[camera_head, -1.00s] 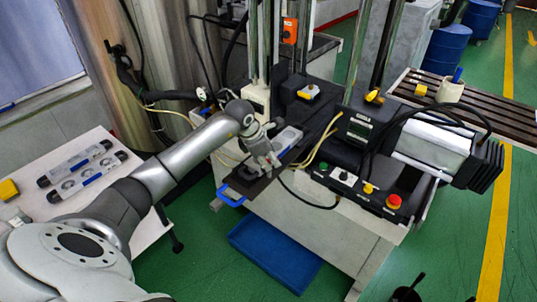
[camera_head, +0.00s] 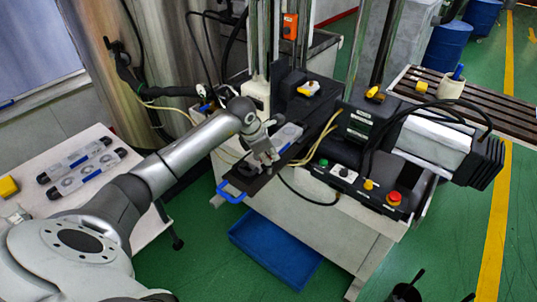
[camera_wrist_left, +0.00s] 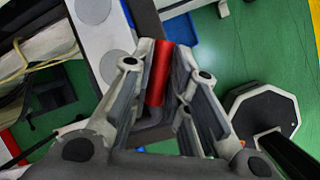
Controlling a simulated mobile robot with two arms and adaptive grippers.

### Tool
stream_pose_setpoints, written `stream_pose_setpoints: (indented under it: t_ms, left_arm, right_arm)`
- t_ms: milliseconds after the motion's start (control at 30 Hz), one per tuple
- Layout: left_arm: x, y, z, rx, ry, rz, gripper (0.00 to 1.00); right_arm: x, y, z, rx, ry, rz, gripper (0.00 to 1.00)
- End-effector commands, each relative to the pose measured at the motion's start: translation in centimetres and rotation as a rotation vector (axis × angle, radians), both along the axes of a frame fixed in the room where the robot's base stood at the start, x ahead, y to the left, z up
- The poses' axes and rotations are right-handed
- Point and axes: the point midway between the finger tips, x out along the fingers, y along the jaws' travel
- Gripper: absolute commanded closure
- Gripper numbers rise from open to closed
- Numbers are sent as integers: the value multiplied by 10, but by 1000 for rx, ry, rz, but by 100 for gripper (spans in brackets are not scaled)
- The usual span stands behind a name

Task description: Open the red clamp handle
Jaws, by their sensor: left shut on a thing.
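The red clamp handle (camera_wrist_left: 160,72) stands between the two fingers of my left gripper (camera_wrist_left: 160,78) in the left wrist view, and the fingers are shut on it. In the head view my left gripper (camera_head: 266,163) is at the front part of the dark slide plate on the machine. The handle is hidden behind the gripper there. A grey mould plate (camera_head: 288,136) with round spots lies on the slide just behind the gripper; its light surface with grey discs also shows in the left wrist view (camera_wrist_left: 100,35). My right gripper is not in view.
A blue pull handle (camera_head: 231,194) sticks out at the slide's front end. A blue bin (camera_head: 275,250) stands on the floor below. A control box with a red button (camera_head: 394,198) is to the right. A white table (camera_head: 75,205) with two mould plates is at the left.

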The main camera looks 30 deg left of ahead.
Motion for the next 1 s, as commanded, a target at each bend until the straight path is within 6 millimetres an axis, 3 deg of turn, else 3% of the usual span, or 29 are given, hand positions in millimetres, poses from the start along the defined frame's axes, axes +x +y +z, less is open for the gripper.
stream_pose_setpoints:
  t_ms: [600,1000]
  left_arm:
    - [2,-2,-2,1,-3,417,100]
    - [2,-3,0,1,-2,552,100]
  right_arm:
    - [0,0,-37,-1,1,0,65]
    - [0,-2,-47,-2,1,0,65]
